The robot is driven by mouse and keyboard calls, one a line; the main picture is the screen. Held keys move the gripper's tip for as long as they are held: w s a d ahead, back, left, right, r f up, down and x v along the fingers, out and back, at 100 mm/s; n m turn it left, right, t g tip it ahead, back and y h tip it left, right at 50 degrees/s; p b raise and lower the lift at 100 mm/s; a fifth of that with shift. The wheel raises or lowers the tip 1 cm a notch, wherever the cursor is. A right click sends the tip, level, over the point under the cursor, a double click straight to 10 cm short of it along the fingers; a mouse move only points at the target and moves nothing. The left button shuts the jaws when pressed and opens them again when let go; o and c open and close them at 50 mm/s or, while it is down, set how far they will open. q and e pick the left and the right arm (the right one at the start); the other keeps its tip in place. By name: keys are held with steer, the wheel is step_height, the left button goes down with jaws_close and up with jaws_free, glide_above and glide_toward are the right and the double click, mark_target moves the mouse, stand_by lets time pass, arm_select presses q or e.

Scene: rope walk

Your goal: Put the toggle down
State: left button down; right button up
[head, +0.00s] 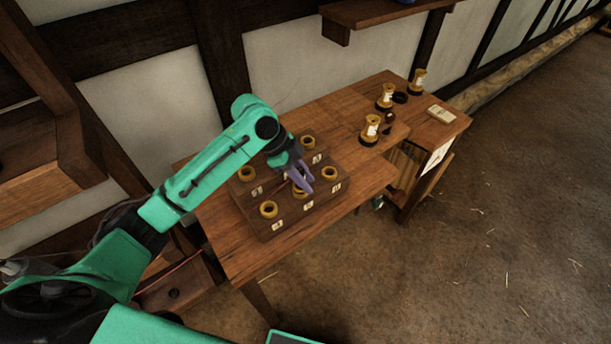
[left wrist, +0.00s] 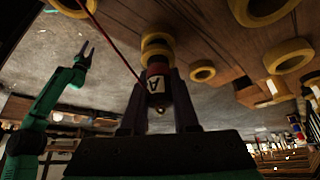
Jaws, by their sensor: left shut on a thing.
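My left gripper (head: 303,182) is shut on the toggle and holds it over the front middle of the dark stepped rack (head: 262,228). In the left wrist view the toggle (left wrist: 157,84) is a small dark piece with a red band and a white label marked A, between the fingers. A red cord (left wrist: 112,45) runs from it to the upper left. Yellow rings (left wrist: 157,44) show just beyond its far end; I cannot tell whether it touches them. In the head view the fingers mostly hide the toggle. My right gripper (left wrist: 85,54) looks open and empty in the left wrist view.
The rack has several yellow-rimmed holes (head: 268,209) with number labels, on a wooden table (head: 345,195). Several yellow-and-black spools (head: 371,129) and a pale block (head: 441,114) stand at the table's right. A wall runs behind; the floor to the right is open.

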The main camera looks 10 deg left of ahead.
arm_select(q)
steer(key=shift+w, duration=0.1)
steer(key=shift+f, duration=0.35)
steer(key=shift+f, duration=0.2)
steer(key=c, duration=0.7)
jaws_free()
steer(key=shift+r, duration=0.2)
steer(key=b+v, duration=0.1)
steer(key=v, duration=1.1)
steer(key=shift+r+b, duration=0.4)
